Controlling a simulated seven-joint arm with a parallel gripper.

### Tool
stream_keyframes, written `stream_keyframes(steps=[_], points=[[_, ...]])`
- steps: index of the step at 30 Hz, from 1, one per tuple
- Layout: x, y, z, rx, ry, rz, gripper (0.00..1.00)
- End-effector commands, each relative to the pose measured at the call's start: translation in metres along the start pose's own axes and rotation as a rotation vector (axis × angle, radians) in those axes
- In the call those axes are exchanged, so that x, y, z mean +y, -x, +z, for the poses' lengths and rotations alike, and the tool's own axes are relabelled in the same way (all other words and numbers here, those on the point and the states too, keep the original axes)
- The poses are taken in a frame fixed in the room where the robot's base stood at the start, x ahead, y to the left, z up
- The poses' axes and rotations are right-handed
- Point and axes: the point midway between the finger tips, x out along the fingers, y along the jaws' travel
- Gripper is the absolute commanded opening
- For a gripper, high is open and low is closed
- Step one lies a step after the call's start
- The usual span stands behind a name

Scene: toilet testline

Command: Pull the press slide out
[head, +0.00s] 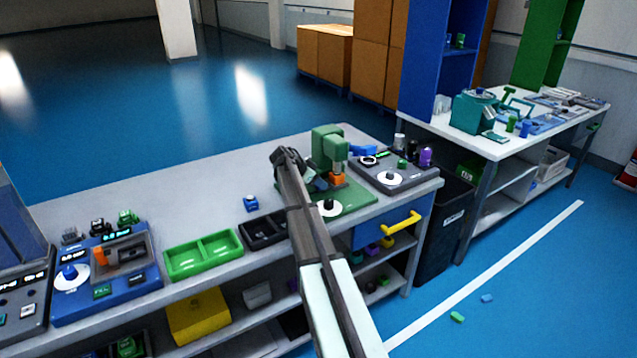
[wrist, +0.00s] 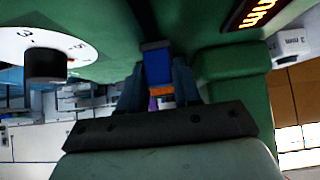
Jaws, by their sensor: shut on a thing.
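The green press (head: 329,152) stands on the grey bench, with an orange part (head: 337,181) low at its front. My gripper (head: 318,183) is at the left side of the press, its fingertips partly hidden by my arm. In the wrist view my gripper (wrist: 158,85) is shut on a small blue block (wrist: 157,64) with an orange edge, which looks like the press slide. The block sits between the two fingers, against the green press body (wrist: 238,85). How far the slide stands out cannot be told.
A white dial with a black knob (wrist: 45,66) is close to my gripper's left. A grey device (head: 393,172) stands right of the press. Black trays (head: 262,232) and green trays (head: 204,255) lie to its left. A yellow drawer handle (head: 401,222) juts out below.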

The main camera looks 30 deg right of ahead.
Motion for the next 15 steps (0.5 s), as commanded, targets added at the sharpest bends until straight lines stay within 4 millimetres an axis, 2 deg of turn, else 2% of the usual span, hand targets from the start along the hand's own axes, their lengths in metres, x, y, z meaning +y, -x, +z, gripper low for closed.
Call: stream_keyframes(steps=[1, 6, 15], points=[[0.0000, 0.0001, 0.0000, 0.000, 0.000, 0.000, 0.15], [0.0000, 0.0001, 0.0000, 0.000, 0.000, 0.000, 0.00], [-0.0001, 0.0009, 0.0008, 0.000, 0.000, 0.000, 0.00]])
